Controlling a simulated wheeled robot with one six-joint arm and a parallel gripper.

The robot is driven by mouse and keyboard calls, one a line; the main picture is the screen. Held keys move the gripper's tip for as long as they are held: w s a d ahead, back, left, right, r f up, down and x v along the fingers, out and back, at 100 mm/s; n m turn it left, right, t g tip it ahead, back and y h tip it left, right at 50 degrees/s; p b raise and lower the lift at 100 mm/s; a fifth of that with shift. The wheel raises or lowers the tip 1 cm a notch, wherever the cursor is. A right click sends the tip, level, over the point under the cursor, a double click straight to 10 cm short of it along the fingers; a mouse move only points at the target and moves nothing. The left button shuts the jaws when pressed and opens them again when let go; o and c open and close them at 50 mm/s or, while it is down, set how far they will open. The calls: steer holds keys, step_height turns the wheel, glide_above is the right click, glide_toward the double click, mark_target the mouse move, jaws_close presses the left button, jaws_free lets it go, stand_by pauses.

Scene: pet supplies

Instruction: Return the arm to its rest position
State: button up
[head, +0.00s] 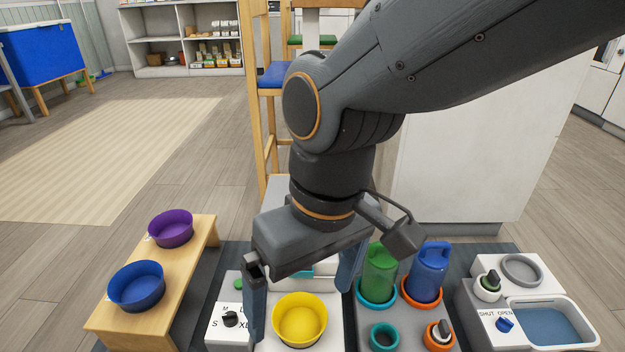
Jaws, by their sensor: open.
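My arm reaches in from the upper right of the head view and bends down at the middle. My gripper (302,304) points down over the front surface, its two fingers spread apart. A yellow bowl (299,319) shows between the fingers from this angle. I cannot tell whether the fingers touch it or how far above the surface they are. The bowl looks upright and empty, on a white unit with a dial (230,319) marked S, M, L, XL. The gripper hides part of what lies behind it.
At left, a wooden bench (193,272) bears a purple bowl (171,228) and a blue bowl (137,286). At right stand a green bottle (379,270), a blue jug (429,272), and a white unit with a water basin (549,325). A wooden chair (262,110) stands behind my arm.

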steer(key=shift+r, duration=0.1)
steer(key=shift+d+r+m+p, duration=0.1)
steer(key=shift+r+m+p, duration=0.2)
steer(key=shift+r+p, duration=0.55)
steer(key=shift+r+p, duration=0.25)
steer(key=shift+p, duration=0.05)
steer(key=d+r+m+p, duration=0.2)
steer(key=d+r+p, duration=0.5)
steer(key=p, duration=0.5)
steer(key=d+r+m+h+p, duration=0.1)
steer(key=d+r+m+p, duration=0.1)
steer(key=d+r+p, duration=0.5)
steer(key=d+r+m+p, duration=0.2)
steer(key=d+r+p, duration=0.4)
steer(key=r+p, duration=0.9)
steer(key=p, duration=0.4)
steer(key=shift+d+m+h, duration=0.3)
steer(key=shift+d+m, duration=0.1)
